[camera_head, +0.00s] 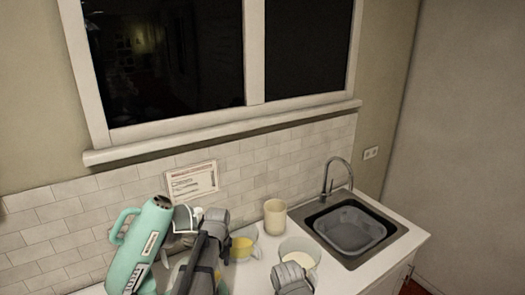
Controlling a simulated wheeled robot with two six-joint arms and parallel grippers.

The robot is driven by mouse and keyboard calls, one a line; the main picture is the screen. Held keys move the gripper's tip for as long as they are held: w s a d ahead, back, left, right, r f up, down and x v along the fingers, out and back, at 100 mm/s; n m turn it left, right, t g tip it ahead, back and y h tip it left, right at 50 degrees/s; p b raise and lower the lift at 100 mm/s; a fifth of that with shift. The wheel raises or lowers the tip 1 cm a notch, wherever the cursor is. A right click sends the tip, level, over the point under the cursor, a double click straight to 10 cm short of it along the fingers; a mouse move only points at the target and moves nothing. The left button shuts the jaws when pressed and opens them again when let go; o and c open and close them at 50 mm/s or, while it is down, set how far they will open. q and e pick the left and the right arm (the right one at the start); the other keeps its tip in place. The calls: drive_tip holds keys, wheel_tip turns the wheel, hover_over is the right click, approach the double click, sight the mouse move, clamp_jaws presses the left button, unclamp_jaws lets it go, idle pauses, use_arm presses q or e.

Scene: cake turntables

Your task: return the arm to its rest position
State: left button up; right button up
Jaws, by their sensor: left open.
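A grey ribbed part, likely of my right arm (293,278), shows at the bottom edge in front of a bowl. Its fingers cannot be made out.
A sink (378,246) with a tap (326,180) is right. A framed card (192,182) leans behind.

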use_arm(q)
drive_tip(key=s+d+f+n+b, duration=0.5)
drive_tip(key=s+f+n+b, duration=0.3)
drive_tip(key=s+f+n, duration=0.1)
drive_tip(key=s+d+f+n+g+b, duration=0.1)
drive_tip(key=s+d+f+n+b, duration=0.5)
drive_tip(key=s+n, duration=0.6)
wheel_tip(320, 180, down, 3)
drive_tip(key=shift+s+r+n+b, duration=0.1)
drive_tip(key=shift+s+n+b, duration=0.2)
drive_tip(key=shift+n+b, duration=0.95)
drive_tip(key=shift+d, duration=0.1)
